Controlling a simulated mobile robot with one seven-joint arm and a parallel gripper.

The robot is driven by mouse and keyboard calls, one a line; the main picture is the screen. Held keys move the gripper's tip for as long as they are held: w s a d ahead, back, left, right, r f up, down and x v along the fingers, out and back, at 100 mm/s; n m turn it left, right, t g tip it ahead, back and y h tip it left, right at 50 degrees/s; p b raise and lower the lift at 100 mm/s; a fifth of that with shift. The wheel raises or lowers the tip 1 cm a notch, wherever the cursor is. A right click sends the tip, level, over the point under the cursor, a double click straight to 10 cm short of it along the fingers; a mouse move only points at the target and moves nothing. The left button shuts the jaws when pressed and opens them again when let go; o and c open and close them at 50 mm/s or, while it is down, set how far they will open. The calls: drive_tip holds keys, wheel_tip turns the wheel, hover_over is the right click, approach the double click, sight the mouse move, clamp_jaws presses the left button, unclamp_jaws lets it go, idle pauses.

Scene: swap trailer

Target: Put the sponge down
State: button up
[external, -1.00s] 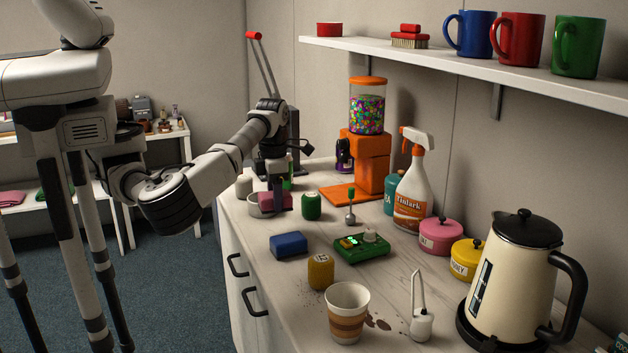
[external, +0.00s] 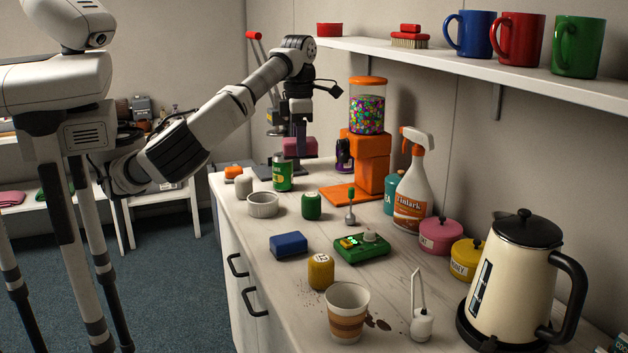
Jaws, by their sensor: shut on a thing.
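A mauve-pink block (external: 299,147), which looks like the sponge, is held by my gripper (external: 299,131) above the far end of the counter. My gripper points down and is shut on it; the fingertips are small and partly merge with the dark machine behind. The sponge is up in front of the lever machine, left of the orange dispenser (external: 371,160). A blue block (external: 288,245), perhaps another sponge, lies on the counter nearer the camera.
A spray bottle (external: 412,195) and kettle (external: 515,275) stand at right. The wall shelf (external: 470,70) is above. Bare counter lies around the blue block.

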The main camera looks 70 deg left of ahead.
drive_tip(key=w+d+r+m, duration=0.1)
drive_tip(key=w+d+m, duration=0.1)
drive_tip(key=w+d, duration=0.3)
drive_tip(key=m+p, duration=0.4)
drive_tip(key=m, duration=0.5)
hover_over(396, 288)
wheel_tip(396, 288, down, 2)
wheel_tip(396, 288, down, 16)
drive_tip(key=shift+r+p, duration=0.15)
drive_tip(key=shift+p, duration=1)
drive_tip(key=shift+f+p, duration=0.55)
drive_tip(key=shift+f, duration=1.75)
drive_tip(key=shift+f, duration=0.15)
drive_tip(key=o, duration=0.9)
drive_tip(key=shift+o, duration=0.2)
